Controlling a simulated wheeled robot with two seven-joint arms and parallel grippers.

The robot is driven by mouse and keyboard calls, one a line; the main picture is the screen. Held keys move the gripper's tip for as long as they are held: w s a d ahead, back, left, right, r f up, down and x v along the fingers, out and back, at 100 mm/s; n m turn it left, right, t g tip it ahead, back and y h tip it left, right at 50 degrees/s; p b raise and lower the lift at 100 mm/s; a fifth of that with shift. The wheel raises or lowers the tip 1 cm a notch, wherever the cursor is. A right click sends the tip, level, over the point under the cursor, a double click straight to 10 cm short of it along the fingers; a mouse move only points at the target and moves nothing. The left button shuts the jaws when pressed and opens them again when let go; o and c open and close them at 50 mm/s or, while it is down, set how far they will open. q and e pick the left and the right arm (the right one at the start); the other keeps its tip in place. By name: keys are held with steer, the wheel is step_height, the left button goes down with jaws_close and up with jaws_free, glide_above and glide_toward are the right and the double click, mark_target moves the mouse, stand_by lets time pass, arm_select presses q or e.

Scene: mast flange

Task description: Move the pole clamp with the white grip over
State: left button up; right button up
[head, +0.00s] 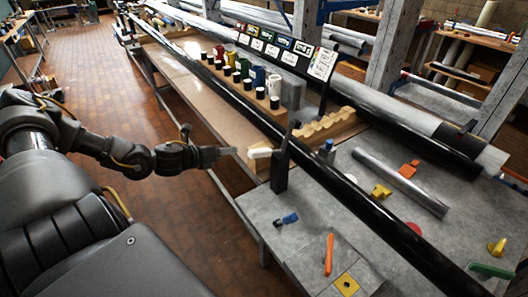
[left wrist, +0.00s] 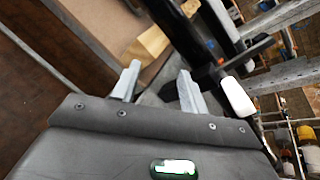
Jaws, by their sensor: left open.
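The pole clamp with the white grip has a tall dark body (head: 281,168) beside the long black pole (head: 353,205), at the table's left edge. Its white grip (head: 260,153) points left towards my left gripper. In the left wrist view the white grip (left wrist: 238,97) is to the right of the fingers, outside the gap between them. My left gripper (head: 228,152) is open and empty, just left of the white grip and apart from it. Its two pale fingers also show in the left wrist view (left wrist: 158,84). My right gripper is not in view.
A wavy wooden rack (head: 328,124) and a row of coloured cylinders (head: 243,72) stand behind the pole. A blue piece (head: 288,218), an orange bar (head: 328,253) and a yellow square (head: 347,284) lie at the near table end. A grey tube (head: 400,181) lies beyond the pole.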

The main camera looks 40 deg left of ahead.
mark_target(271, 150)
arm_select(q)
steer(key=s+d+r+m+h, duration=0.1)
steer(key=d+r+m, duration=0.1)
steer(key=d, duration=0.1)
steer(key=s+d+r+m, duration=0.2)
steer(key=d+r+m, duration=0.1)
steer(key=s+d+r+m+h, duration=0.1)
steer(key=d+r+m, duration=0.2)
steer(key=shift+s+d+g+h, duration=0.3)
steer(key=shift+x, duration=0.8)
steer(key=p+x, duration=0.2)
steer(key=x, duration=0.5)
steer(key=shift+w+r, duration=0.1)
steer(key=shift+w, duration=0.15)
steer(key=shift+x, duration=0.95)
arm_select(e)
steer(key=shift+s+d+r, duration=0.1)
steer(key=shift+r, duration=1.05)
arm_select(q)
steer(key=shift+f, duration=0.2)
steer(key=shift+c, duration=0.2)
jaws_close()
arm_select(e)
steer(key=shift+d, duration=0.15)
